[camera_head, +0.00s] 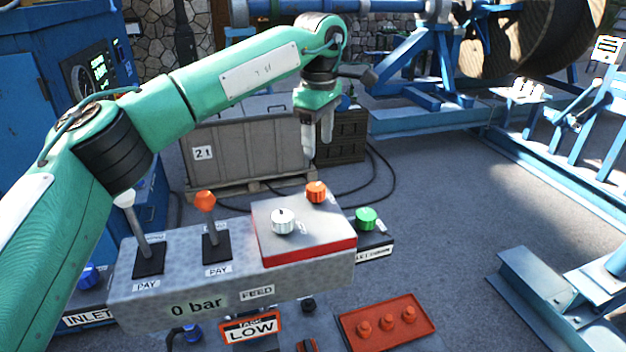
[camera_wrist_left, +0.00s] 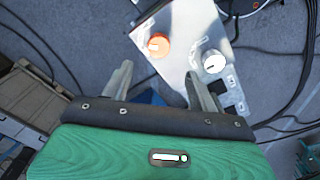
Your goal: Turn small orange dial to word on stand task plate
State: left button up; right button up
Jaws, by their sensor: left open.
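The small orange dial (camera_head: 316,191) sits on the raised grey box with a red base on the control stand (camera_head: 200,265). It also shows in the left wrist view (camera_wrist_left: 158,45), beyond my fingertips. A larger silver-white dial (camera_head: 283,221) sits nearer on the same box. The orange-framed task plate (camera_head: 251,328) on the stand's front reads LOW. My left gripper (camera_head: 317,142) is open and empty, fingers pointing down, above and behind the orange dial and apart from it. The wrist view shows both fingers (camera_wrist_left: 158,78) spread. My right gripper is not in view.
Two levers stand left of the box, one white-knobbed (camera_head: 124,198) and one orange-knobbed (camera_head: 205,201). A green knob (camera_head: 366,218) is at the right. A red tray (camera_head: 389,322) with several red pegs lies low in front. A grey crate (camera_head: 240,155) stands behind.

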aim_at(317, 187)
pick_arm(q)
notch_tip(317, 187, down, 4)
jog(key=shift+s+d+r+p, duration=0.1)
jog(key=shift+r+p, duration=0.15)
jog(key=shift+p, duration=0.5)
jog(key=shift+w+a+f+p, duration=0.15)
jog(key=shift+f+p, duration=0.1)
jog(key=shift+f, duration=0.3)
jog(key=shift+w+a+f+p, duration=0.1)
jog(key=shift+f+p, duration=0.1)
jog(key=shift+f, duration=0.35)
notch_tip(317, 187, down, 5)
jog(key=shift+f+p, duration=0.1)
jog(key=shift+p, duration=0.95)
jog(key=shift+d+f, duration=0.1)
jog(key=shift+f, duration=0.35)
jog(key=shift+c, duration=0.2)
jog(key=c, duration=1)
jog(key=shift+o, duration=0.2)
jog(key=shift+f, duration=0.1)
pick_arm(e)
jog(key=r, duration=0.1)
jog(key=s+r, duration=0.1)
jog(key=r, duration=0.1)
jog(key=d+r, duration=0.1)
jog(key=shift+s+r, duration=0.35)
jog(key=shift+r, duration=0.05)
